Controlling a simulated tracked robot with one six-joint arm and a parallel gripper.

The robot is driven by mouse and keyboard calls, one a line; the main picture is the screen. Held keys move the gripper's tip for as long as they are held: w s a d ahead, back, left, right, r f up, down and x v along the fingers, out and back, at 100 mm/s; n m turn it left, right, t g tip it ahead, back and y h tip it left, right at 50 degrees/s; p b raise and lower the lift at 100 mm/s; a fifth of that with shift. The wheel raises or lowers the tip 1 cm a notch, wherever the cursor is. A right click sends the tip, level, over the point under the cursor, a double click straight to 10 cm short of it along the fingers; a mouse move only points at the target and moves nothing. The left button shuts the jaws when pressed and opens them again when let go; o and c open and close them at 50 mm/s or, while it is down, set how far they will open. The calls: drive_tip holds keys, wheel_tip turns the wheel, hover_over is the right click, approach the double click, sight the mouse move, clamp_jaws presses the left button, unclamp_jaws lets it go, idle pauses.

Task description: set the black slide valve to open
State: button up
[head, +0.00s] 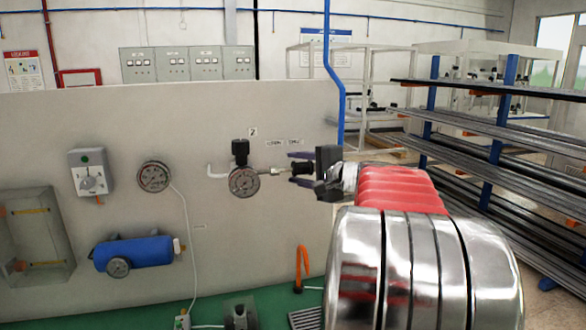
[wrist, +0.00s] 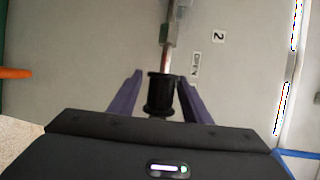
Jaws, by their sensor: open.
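The black slide valve (head: 301,168) is a dark sleeve on a thin horizontal metal pipe, at the right of a round gauge on the pale panel. In the wrist view the sleeve (wrist: 160,93) looks like a black spool with flanged ends. My gripper (head: 288,167) is open, with its purple fingers on either side of the sleeve. In the wrist view my gripper (wrist: 159,78) shows a gap at the left of the sleeve, and the right finger is very close to it. I cannot tell whether it touches. Small labels (head: 283,142) sit above the pipe; one (wrist: 195,63) seems to read OPEN.
The gauge (head: 244,181) with a black-topped fitting (head: 240,150) is at the left on the same line. Another gauge (head: 154,177), a switch box (head: 90,172) and a blue cylinder (head: 135,254) are further left. An orange hook (head: 302,266) stands below. Racks of bars (head: 500,135) fill the right.

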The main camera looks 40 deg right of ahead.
drive_tip(key=shift+w+d+f, duration=0.15)
drive_tip(key=shift+w+f, duration=0.05)
drive_tip(key=shift+w, duration=0.8)
drive_tip(key=shift+c, duration=0.6)
clamp_jaws()
drive_tip(key=shift+f, duration=0.1)
